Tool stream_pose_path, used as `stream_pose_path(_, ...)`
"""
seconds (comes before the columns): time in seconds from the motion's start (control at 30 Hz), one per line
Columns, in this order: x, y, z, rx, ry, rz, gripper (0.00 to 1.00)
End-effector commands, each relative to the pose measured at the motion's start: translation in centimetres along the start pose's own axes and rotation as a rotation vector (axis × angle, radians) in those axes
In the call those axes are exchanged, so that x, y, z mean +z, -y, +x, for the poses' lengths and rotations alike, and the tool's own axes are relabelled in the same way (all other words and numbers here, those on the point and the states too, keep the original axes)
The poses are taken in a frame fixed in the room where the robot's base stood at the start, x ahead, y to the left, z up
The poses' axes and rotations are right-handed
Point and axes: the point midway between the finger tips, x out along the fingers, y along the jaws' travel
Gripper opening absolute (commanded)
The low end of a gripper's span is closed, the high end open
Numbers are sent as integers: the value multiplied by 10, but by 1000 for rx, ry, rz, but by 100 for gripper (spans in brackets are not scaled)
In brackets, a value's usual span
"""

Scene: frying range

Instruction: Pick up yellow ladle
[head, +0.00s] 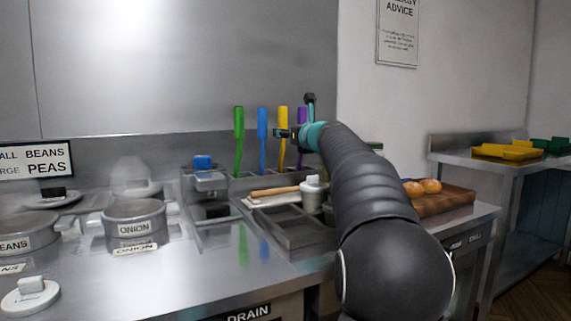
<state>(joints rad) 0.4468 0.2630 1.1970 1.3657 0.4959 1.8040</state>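The yellow ladle (283,120) stands upright in a row of coloured utensils at the back of the counter, between a blue one (262,124) and a purple one (301,116). Its handle shows; its lower end is hidden in the holder. My gripper (295,117) is at the end of my arm, at the height of the handles. Its fingers look spread apart, one up and one to the left. The left finger overlaps the yellow handle in the picture. I cannot tell whether they touch. I see nothing held.
A green utensil (239,135) stands left of the blue one. Below are metal bins (300,231), a wooden-handled tool (274,191) and a white-topped container (313,194). Pots (134,209) sit at left. Buns (431,186) on a wooden board (446,201) are right of my arm.

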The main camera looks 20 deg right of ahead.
Motion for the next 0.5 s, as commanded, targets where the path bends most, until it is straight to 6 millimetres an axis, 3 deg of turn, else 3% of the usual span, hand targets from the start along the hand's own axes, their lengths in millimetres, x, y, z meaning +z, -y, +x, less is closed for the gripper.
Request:
stream_pose_path(0.23,0,2,32,1,-2,0,58)
stream_pose_path(0.5,-1,4,39,-3,-1,-1,58)
